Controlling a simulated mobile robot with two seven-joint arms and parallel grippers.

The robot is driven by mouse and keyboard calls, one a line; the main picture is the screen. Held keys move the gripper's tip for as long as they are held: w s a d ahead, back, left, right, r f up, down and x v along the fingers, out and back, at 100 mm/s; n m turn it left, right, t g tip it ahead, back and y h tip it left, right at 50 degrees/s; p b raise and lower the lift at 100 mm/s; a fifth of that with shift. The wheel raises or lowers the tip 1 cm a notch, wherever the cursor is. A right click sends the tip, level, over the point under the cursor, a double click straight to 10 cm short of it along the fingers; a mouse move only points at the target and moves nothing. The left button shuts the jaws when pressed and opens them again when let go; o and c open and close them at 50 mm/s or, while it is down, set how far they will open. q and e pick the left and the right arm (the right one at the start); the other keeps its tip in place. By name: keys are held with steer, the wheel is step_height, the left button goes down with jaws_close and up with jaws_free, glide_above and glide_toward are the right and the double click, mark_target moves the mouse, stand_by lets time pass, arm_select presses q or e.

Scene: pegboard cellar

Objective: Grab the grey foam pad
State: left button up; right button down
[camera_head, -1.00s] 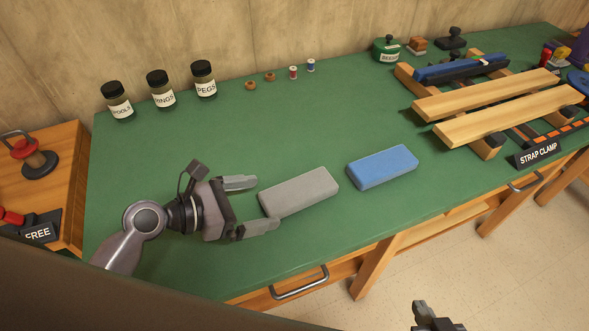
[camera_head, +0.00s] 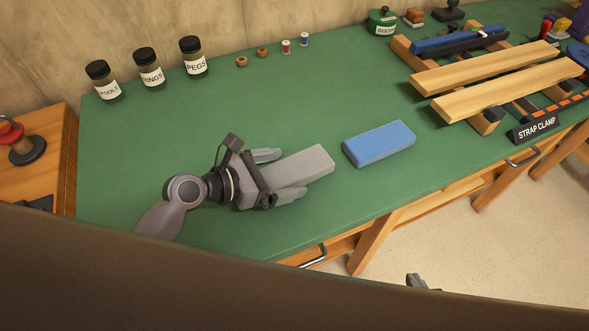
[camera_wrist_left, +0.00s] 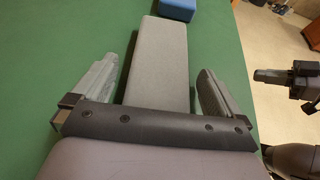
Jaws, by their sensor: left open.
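The grey foam pad (camera_head: 308,163) lies flat on the green bench top. My left gripper (camera_head: 280,173) is open, with one finger on each long side of the pad's near part. In the left wrist view, the pad (camera_wrist_left: 158,62) runs lengthwise between the two fingers of the left gripper (camera_wrist_left: 160,85), with a gap on each side. The pad's near end is hidden behind the gripper body. A small part of my right gripper (camera_head: 416,281) shows at the bottom of the head view, and it appears at the right edge of the wrist view (camera_wrist_left: 285,78).
A blue pad (camera_head: 379,143) lies just right of the grey one. Labelled jars (camera_head: 149,67) and spools (camera_head: 286,46) stand along the back. The strap clamp rack (camera_head: 497,80) with wooden boards fills the right. The bench between jars and pads is clear.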

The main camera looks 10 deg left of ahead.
arm_select(q)
steer(key=c, duration=1)
steer(key=shift+c, duration=0.2)
